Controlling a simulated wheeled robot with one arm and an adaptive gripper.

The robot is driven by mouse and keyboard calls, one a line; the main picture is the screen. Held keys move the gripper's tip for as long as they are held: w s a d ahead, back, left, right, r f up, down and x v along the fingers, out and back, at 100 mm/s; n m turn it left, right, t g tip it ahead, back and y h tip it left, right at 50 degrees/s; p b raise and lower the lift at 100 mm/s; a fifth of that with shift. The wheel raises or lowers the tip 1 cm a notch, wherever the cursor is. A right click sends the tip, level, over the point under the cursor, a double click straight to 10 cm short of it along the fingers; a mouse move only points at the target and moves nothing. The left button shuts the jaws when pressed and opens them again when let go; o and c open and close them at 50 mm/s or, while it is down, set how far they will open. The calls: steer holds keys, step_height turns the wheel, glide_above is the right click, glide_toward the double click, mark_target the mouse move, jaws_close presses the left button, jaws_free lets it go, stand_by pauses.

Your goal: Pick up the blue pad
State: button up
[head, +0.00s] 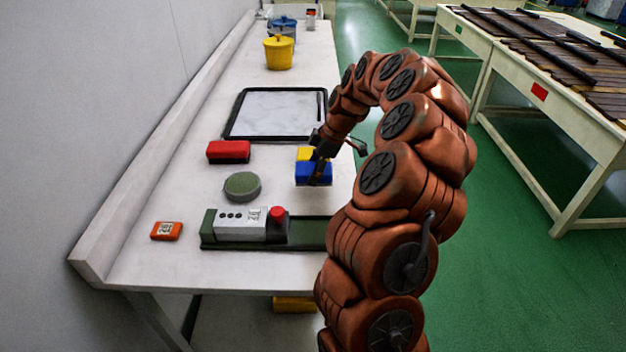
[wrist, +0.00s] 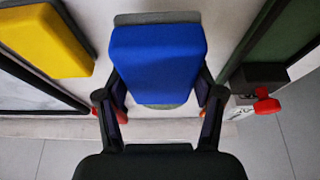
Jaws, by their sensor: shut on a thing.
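The blue pad (head: 312,173) is a block near the right edge of the white table. It fills the upper middle of the wrist view (wrist: 158,58). My gripper (head: 322,168) is shut on it, with one finger on each side in the wrist view (wrist: 160,108). In the head view the near finger covers part of its right end. A grey edge shows behind the pad in the wrist view. I cannot tell clearly whether the pad touches the table.
A yellow pad (head: 304,153) lies just behind the blue one. A red pad (head: 229,151) and grey-green round pad (head: 242,186) lie left. A black-rimmed tray (head: 233,128) is farther back. A green-based control box (head: 237,224) with a red button (head: 277,213) stands in front.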

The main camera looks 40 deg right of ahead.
steer(key=shift+s, duration=1.05)
steer(key=s+b, duration=0.1)
steer(key=s, duration=0.3)
steer(key=s+r+b, duration=0.1)
steer(key=s+b, duration=0.1)
steer(key=s, duration=0.3)
steer(key=s+b, duration=0.1)
steer(key=s, duration=0.4)
steer(key=shift+d+r, duration=0.15)
steer(key=shift+d, duration=0.05)
steer(key=o, duration=0.7)
steer(key=shift+c, duration=0.2)
steer(key=c, duration=0.5)
